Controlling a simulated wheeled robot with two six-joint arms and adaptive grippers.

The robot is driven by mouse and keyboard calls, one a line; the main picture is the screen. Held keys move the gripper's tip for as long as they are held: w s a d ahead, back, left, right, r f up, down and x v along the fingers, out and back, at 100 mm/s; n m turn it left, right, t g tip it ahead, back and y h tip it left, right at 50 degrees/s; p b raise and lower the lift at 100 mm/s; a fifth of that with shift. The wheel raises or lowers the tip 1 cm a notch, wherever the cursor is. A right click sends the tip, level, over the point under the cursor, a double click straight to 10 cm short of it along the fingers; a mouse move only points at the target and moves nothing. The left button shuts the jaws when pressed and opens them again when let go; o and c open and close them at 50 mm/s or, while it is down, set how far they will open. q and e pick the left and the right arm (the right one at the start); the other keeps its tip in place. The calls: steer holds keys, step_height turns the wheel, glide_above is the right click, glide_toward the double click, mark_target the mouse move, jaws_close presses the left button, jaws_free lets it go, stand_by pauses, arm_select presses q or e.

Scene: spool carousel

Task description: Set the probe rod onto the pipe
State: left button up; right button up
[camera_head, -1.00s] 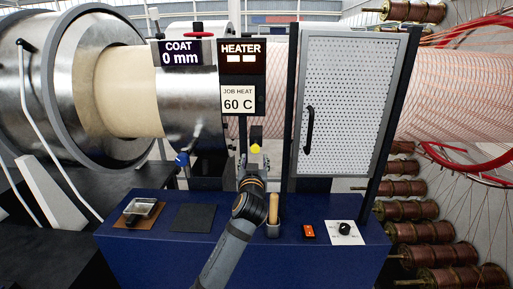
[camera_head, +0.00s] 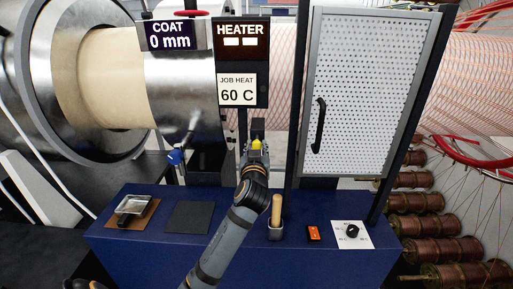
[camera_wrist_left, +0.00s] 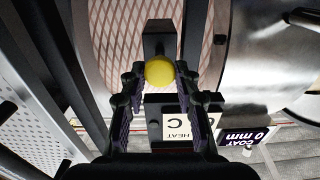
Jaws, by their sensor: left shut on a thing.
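The pipe (camera_head: 95,85) runs across the back, with a cream part at left and a red criss-cross mesh part at right. My left gripper (camera_head: 256,150) is raised in front of it, just below the heater sign. It is shut on the yellow-ended piece (camera_head: 256,144), which I take to be the probe rod. In the left wrist view, the yellow round end (camera_wrist_left: 159,72) sits between the two fingers, with a dark block beyond it. The mesh of the pipe (camera_wrist_left: 112,45) shows behind. Whether the rod touches the pipe is hidden. My right gripper is not in view.
A perforated door (camera_head: 360,90) stands right of my gripper. The heater sign (camera_head: 241,42) hangs above.

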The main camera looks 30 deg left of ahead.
mark_target(256, 146)
arm_select(q)
jaws_close()
steer(key=shift+b+x, duration=0.35)
steer(key=shift+x, duration=1.1)
steer(key=shift+s+r, duration=0.1)
steer(key=shift+r, duration=0.05)
steer(key=shift+o, duration=2.3)
jaws_free()
steer(key=shift+o, duration=1.3)
steer(key=shift+w+a, duration=0.1)
steer(key=shift+w, duration=0.1)
steer(key=v, duration=1.2)
